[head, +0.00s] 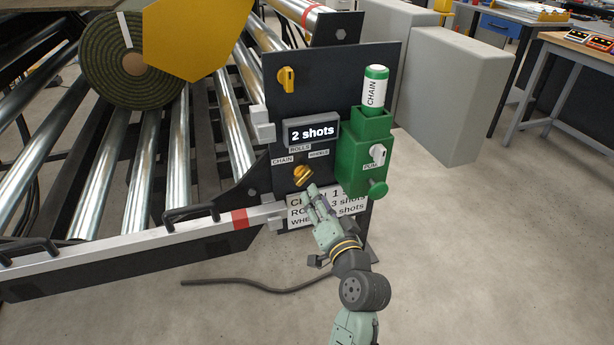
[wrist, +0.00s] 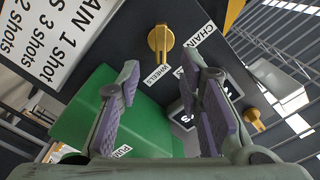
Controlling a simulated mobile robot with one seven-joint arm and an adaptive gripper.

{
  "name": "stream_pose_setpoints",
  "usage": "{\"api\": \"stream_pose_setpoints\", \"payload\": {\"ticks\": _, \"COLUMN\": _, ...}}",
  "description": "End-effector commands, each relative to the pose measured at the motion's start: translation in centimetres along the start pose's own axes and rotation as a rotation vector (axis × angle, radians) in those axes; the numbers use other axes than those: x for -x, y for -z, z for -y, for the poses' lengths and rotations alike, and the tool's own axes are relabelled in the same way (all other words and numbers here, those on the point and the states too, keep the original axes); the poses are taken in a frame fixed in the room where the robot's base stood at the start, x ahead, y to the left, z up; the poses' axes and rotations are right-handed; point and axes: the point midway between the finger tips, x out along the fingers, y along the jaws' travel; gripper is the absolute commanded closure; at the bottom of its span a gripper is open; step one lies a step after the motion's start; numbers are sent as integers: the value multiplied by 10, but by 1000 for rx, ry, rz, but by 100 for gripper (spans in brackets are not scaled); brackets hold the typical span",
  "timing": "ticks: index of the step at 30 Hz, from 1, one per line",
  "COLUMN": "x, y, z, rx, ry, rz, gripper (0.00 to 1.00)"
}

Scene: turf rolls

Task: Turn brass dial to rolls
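The brass dial (head: 303,175) is on the dark upright panel, below the display (head: 311,132) that reads "2 shots". Labels CHAIN (head: 283,160), ROLLS (head: 300,148) and WHEELS (head: 319,154) sit around it. In the wrist view the dial (wrist: 160,41) shows whole, its bar aimed toward the WHEELS label (wrist: 154,77). My gripper (head: 313,190) is just below and in front of the dial in the head view. In the wrist view my gripper (wrist: 158,70) has its two fingers spread with nothing between them, and the dial lies beyond the tips. I see no contact.
A yellow knob (head: 286,79) is higher on the panel. A shot-count sign (head: 325,207) is below, partly hidden by my gripper. Metal rollers (head: 178,140) lie left.

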Motion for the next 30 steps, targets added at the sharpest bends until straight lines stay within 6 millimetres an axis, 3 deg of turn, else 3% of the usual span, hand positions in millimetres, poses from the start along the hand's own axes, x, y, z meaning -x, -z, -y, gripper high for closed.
{"api": "stream_pose_setpoints", "payload": {"ticks": 6, "x": -45, "y": 2, "z": 3, "rx": 3, "ry": 3, "rz": 2, "gripper": 67}}
{"api": "stream_pose_setpoints", "payload": {"ticks": 13, "x": -78, "y": 1, "z": 3, "rx": 3, "ry": 3, "rz": 1, "gripper": 67}}
{"api": "stream_pose_setpoints", "payload": {"ticks": 26, "x": -88, "y": 0, "z": 2, "rx": 3, "ry": 2, "rz": -1, "gripper": 67}}
{"api": "stream_pose_setpoints", "payload": {"ticks": 30, "x": -88, "y": 0, "z": 2, "rx": 3, "ry": 2, "rz": -1, "gripper": 76}}
